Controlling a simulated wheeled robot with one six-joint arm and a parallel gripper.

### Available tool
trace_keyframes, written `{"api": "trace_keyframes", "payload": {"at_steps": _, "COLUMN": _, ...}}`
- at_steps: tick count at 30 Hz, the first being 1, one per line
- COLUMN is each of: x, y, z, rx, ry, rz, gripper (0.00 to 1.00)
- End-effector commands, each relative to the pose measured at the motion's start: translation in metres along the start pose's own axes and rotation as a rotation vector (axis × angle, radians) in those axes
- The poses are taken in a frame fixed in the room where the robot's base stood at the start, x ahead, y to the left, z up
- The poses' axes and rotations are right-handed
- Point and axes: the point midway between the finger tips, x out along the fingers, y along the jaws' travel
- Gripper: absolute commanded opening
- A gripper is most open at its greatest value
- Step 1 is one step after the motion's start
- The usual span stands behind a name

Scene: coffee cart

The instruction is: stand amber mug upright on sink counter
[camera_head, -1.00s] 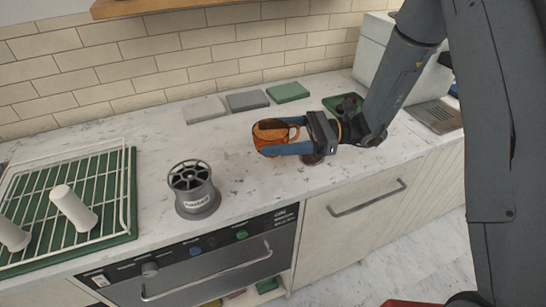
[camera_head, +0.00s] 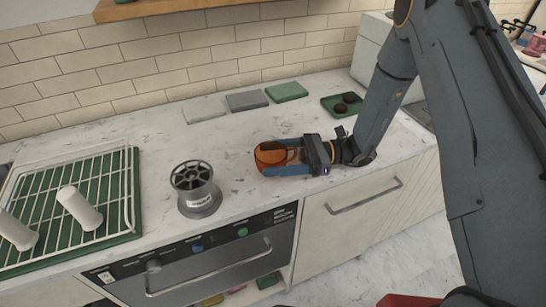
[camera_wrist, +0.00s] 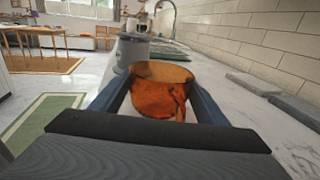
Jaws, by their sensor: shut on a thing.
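The amber mug (camera_head: 271,155) is a translucent orange cup near the front edge of the marble counter (camera_head: 247,128). My gripper (camera_head: 284,163) is shut on it, with one blue finger along each side. In the wrist view the mug (camera_wrist: 160,90) sits between the two fingers (camera_wrist: 160,98), its rim up and its handle towards the camera. It looks upright. It is low over the counter; I cannot tell whether its base touches. The fingers hide part of its sides.
A grey ribbed-top device (camera_head: 195,190) stands left of the mug. A white wire rack (camera_head: 120,185) with white cups on a green mat is at far left. Folded cloths (camera_head: 247,100) lie along the back wall. A green tray (camera_head: 336,106) with dark round items is behind my gripper.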

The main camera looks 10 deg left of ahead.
Motion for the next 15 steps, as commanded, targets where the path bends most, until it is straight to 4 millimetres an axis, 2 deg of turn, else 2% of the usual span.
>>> {"api": "trace_keyframes", "payload": {"at_steps": 5, "x": -0.0001, "y": -0.0002, "z": -0.0043, "rx": 0.0, "ry": 0.0, "rz": 0.0, "gripper": 0.42}}
{"api": "trace_keyframes", "payload": {"at_steps": 6, "x": -0.0001, "y": 0.0, "z": -0.0036, "rx": 0.0, "ry": 0.0, "rz": 0.0, "gripper": 0.74}}
{"api": "trace_keyframes", "payload": {"at_steps": 8, "x": 0.0, "y": 0.0, "z": -0.0033, "rx": 0.0, "ry": 0.0, "rz": 0.0, "gripper": 0.84}}
{"api": "trace_keyframes", "payload": {"at_steps": 15, "x": -0.0001, "y": 0.0, "z": -0.0031, "rx": 0.0, "ry": 0.0, "rz": 0.0, "gripper": 0.86}}
